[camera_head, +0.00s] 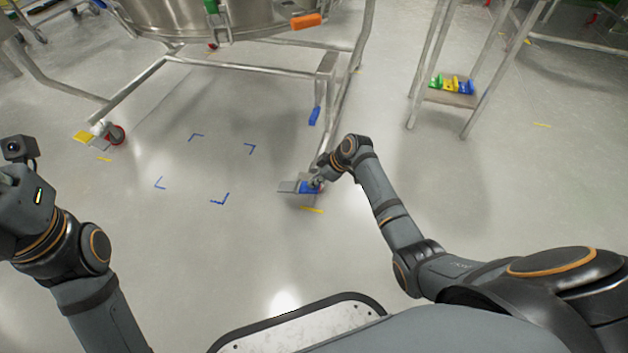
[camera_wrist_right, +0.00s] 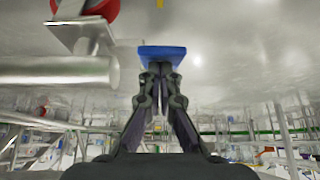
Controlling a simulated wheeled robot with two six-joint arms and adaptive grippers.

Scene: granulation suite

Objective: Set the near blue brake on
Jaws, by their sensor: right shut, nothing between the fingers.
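The near blue brake (camera_head: 309,187) is a small blue pedal at the caster on the near right leg of the steel vessel frame (camera_head: 327,70). It also shows in the right wrist view as a flat blue plate (camera_wrist_right: 162,52) just beyond my fingertips. My right gripper (camera_head: 318,181) is shut and empty, its tips (camera_wrist_right: 160,72) at the pedal's edge. I cannot tell whether they touch it. The wrist view also shows the caster's red wheel (camera_wrist_right: 88,8) left of the pedal. Only my left wrist shows at the left edge; its fingers are out of view.
Another blue pedal (camera_head: 315,116) is on the frame farther back. A yellow pedal (camera_head: 84,137) with a red wheel (camera_head: 115,135) is at the left. Blue corner marks (camera_head: 220,199) lie on clear floor. A stand with a low shelf (camera_head: 450,98) is at the right.

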